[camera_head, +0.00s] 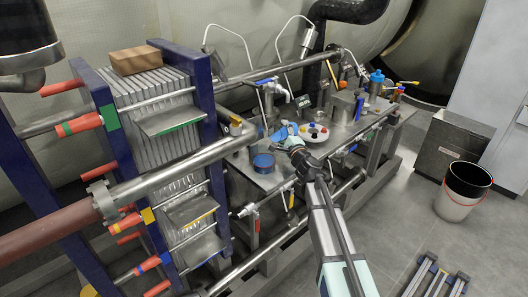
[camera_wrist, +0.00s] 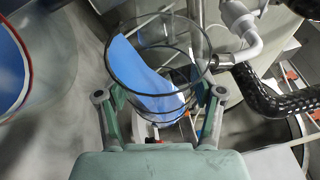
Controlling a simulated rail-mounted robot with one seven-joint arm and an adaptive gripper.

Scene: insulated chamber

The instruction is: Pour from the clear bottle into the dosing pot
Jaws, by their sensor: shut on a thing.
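The clear bottle (camera_wrist: 158,75) is a see-through cylinder holding blue liquid. It sits between the two fingers of my gripper (camera_wrist: 160,94) in the wrist view, and the gripper is shut on it. The liquid surface slants across the bottle, so it looks tilted. In the head view my gripper (camera_head: 296,148) holds the small bluish bottle (camera_head: 283,133) above the metal bench. A round blue vessel (camera_head: 263,163), which may be the dosing pot, stands on the bench just left of and below it. I cannot tell whether liquid is leaving the bottle.
A white disc with coloured knobs (camera_head: 315,132) lies close to the right of my gripper. A metal tap (camera_head: 272,95) stands behind. A thick steel pipe (camera_head: 190,168) crosses to the left, before a plate stack (camera_head: 150,95). A black-lined bin (camera_head: 463,190) stands on the floor at right.

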